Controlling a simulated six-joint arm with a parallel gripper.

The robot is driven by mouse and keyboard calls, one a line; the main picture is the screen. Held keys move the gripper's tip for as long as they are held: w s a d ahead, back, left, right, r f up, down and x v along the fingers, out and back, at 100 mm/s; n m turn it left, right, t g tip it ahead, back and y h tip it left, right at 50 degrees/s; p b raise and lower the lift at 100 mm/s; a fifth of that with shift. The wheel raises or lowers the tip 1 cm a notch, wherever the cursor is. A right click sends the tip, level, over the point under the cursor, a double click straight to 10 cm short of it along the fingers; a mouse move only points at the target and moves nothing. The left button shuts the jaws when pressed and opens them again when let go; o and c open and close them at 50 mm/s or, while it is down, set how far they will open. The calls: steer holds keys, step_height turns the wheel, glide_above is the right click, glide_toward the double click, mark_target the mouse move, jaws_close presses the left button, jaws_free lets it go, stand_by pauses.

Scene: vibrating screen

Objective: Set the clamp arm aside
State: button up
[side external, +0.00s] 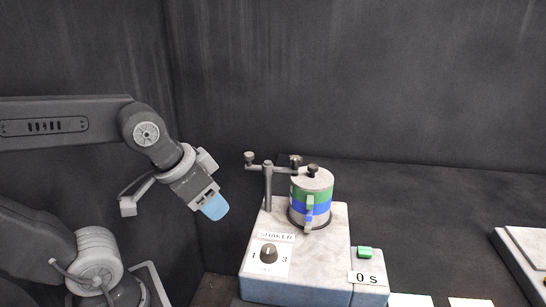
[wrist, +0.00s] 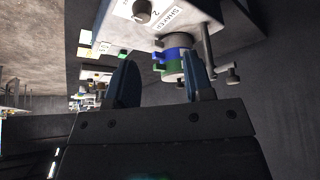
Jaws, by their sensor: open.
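The clamp arm (side external: 280,170) is a grey bar on an upright post on the shaker (side external: 325,232). It reaches over the lid of a stack of grey, green and blue sieves (side external: 311,200), with a round knob at its left end. In the wrist view the clamp arm's post (wrist: 208,50) shows beside the sieve stack (wrist: 174,56), partly behind a finger. My gripper (side external: 215,208) is in the air to the left of the shaker, apart from the clamp arm. Its two blue fingers (wrist: 152,82) are open with nothing between them.
The shaker has a black dial (side external: 268,252). A green button (side external: 364,252) and a "0 S" display (side external: 366,278) are at its right. A grey slab (side external: 525,255) stands at the far right. Dark table between them is mostly clear, with pale cards (side external: 410,300) at the front.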

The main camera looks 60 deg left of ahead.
steer(key=w+a+r+n+g, duration=0.1)
steer(key=w+r, duration=0.1)
steer(key=w+a+r+n, duration=0.1)
steer(key=w+r, duration=0.1)
steer(key=w, duration=0.1)
steer(key=w+a+r+n+g, duration=0.1)
steer(key=w+r, duration=0.1)
steer(key=r, duration=0.1)
steer(key=shift+w+a+g, duration=0.3)
steer(key=shift+w+a, duration=0.1)
steer(key=c, duration=0.7)
steer(key=w+a+r+n, duration=0.1)
steer(key=w, duration=0.1)
steer(key=w+a+r+n+g, duration=0.1)
steer(key=a, duration=0.1)
steer(key=w+a+r+n+g, duration=0.1)
steer(key=w, duration=0.1)
steer(key=shift+w+a+r+h, duration=0.1)
steer(key=shift+w+a+h, duration=0.1)
steer(key=shift+w+h, duration=0.15)
jaws_close()
steer(key=w+a+n+g+h, duration=0.2)
steer(key=w+a, duration=0.6)
steer(key=a, duration=0.4)
steer(key=shift+a+r+n+g, duration=0.25)
steer(key=shift+a+n+g, duration=0.25)
steer(key=shift+n, duration=0.9)
steer(key=shift+d, duration=0.1)
